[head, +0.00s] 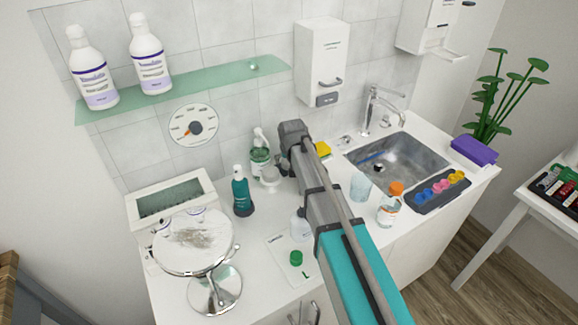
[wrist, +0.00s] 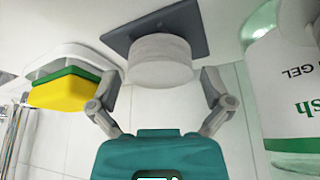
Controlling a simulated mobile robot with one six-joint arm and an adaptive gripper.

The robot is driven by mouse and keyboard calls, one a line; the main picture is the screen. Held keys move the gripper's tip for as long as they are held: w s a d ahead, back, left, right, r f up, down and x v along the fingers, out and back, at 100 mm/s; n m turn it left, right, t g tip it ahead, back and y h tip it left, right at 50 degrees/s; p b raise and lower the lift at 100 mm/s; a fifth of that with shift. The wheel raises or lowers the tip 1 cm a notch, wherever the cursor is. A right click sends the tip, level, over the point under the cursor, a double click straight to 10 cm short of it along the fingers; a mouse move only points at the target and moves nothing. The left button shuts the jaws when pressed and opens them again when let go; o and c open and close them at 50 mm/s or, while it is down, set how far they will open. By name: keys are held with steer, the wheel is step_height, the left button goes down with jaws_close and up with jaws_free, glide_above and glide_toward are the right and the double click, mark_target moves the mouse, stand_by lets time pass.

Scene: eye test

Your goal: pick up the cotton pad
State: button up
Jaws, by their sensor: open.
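The cotton pad (wrist: 160,62) shows in the wrist view as a thick, round, white, textured disc. It rests on a dark grey square plate (wrist: 193,22). My gripper (wrist: 162,80) is open, with one finger to each side of the pad and a small gap on both sides. Nothing is held. In the head view my arm reaches over the counter, and its grey end covers the fingers; I cannot make out the pad for certain there.
In the wrist view a yellow and green sponge (wrist: 62,90) on a white dish is at left; a large gel bottle (wrist: 290,90) stands close at right. The head view shows a teal bottle (head: 242,193), a round mirror (head: 215,290), a sink (head: 410,160) and a clear bottle (head: 389,208).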

stand_by(0.5)
steer(key=c, duration=0.5)
